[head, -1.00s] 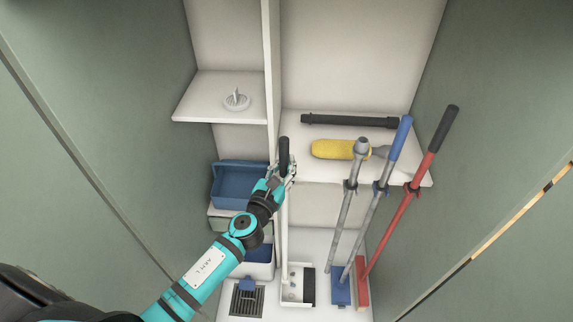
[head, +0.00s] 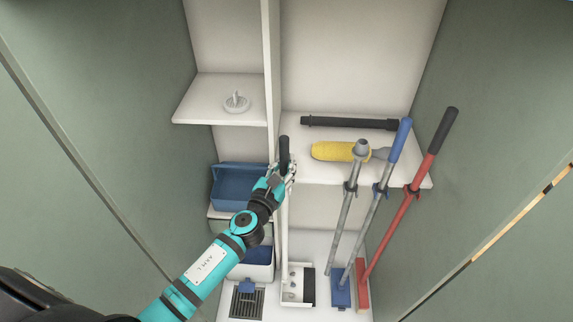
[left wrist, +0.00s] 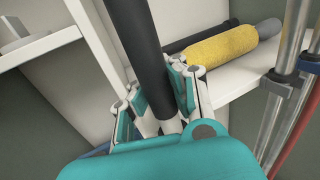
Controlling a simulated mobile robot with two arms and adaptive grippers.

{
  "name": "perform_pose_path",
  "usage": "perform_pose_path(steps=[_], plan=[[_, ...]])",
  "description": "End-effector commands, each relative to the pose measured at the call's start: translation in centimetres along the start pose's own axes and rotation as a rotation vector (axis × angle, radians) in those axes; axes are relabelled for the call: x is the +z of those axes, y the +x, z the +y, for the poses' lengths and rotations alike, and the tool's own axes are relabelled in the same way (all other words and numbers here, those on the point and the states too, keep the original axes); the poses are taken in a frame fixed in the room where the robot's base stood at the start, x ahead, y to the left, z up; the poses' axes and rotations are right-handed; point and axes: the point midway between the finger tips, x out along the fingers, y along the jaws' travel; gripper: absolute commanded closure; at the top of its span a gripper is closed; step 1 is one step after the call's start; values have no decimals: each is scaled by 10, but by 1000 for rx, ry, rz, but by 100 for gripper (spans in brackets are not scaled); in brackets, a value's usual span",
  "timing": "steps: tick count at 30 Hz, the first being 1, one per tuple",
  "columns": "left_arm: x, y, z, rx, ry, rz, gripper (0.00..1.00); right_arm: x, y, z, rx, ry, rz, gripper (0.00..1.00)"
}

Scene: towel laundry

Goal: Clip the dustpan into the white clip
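The dustpan stands upright in front of the white divider. Its black grip (head: 284,149) is at the top, a pale pole runs down, and the white and black pan (head: 307,286) is at the floor of the closet. My left gripper (head: 284,172) is shut around the handle just under the top of the grip. In the left wrist view the black handle (left wrist: 145,50) passes between my fingers (left wrist: 160,98). I cannot make out the white clip; the gripper and handle cover part of the divider. My right gripper is not in view.
Grey, blue and red long-handled tools (head: 407,195) lean close on the right. A yellow duster (head: 335,151) and a black tube (head: 350,123) lie on the right shelf. A blue caddy (head: 235,188) stands left of the divider (head: 272,70).

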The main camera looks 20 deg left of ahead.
Motion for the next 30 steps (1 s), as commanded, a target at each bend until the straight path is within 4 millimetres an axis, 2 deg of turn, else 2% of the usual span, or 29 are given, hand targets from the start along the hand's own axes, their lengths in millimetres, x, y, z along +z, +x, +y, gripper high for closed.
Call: perform_pose_path(steps=[3,11,17,22,30], plan=[[2,2,0,-1,0,-3,100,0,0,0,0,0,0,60],[1,2,0,0,0,-1,67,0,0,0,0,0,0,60],[-2,1,0,0,1,3,65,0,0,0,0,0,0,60],[-1,1,0,0,0,2,43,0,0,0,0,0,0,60],[0,1,0,0,0,1,43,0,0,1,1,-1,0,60]])
